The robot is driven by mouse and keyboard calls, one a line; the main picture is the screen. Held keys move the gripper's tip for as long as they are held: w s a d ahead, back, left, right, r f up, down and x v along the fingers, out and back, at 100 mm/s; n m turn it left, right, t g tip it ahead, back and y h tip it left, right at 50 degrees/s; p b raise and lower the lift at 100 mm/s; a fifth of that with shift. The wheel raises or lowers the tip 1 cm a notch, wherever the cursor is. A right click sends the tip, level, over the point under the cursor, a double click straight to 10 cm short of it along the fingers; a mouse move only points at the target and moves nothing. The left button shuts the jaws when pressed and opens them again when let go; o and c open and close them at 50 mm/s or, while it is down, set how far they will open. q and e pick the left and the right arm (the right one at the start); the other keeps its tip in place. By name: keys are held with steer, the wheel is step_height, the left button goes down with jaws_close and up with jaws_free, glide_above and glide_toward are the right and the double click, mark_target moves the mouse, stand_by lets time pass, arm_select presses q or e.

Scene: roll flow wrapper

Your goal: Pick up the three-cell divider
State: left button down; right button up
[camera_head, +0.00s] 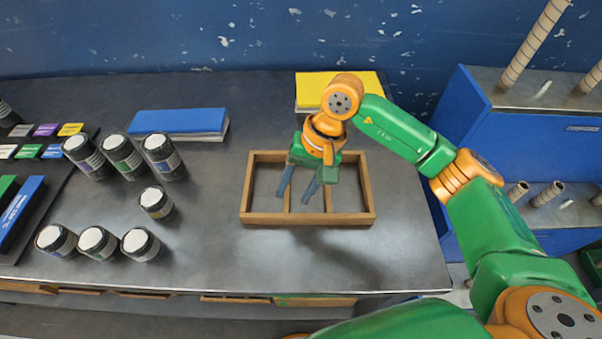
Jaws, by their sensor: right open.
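The three-cell divider (308,218) is a brown wooden frame with three side-by-side compartments, lying flat on the dark table (215,250). My right gripper (297,194) is over the divider's middle part, pointing down, with its two blue-grey fingers apart and nothing between them. The fingers look close to one of the inner partitions, but I cannot tell whether they touch it or how high they are. The gripper and wrist hide part of the divider's back edge and middle. My left gripper is not in view.
Several dark jars with white lids (158,202) stand to the left. A blue box (180,123) lies behind them, and a yellow-topped block (312,88) is behind the divider. A blue shelf with rolls (480,110) stands at the right. The table is clear in front of the divider.

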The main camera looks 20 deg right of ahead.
mark_target(328, 191)
steer(key=d+h, duration=0.1)
steer(key=d, duration=0.1)
steer(key=w+d+h, duration=0.1)
steer(key=d, duration=0.2)
steer(key=w+d+h, duration=0.1)
steer(key=d, duration=0.1)
steer(key=shift+d+r+n+h, duration=0.25)
steer(key=shift+d+n+h, duration=0.1)
steer(key=shift+n+h, duration=0.05)
steer(key=f+p, duration=0.1)
steer(key=s+f+p, duration=0.1)
steer(key=f, duration=0.4)
steer(key=shift+w+f, duration=0.25)
steer(key=shift+w, duration=0.05)
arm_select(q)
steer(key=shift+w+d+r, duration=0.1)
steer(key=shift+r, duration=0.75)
arm_select(e)
steer(key=shift+a, duration=0.1)
jaws_close()
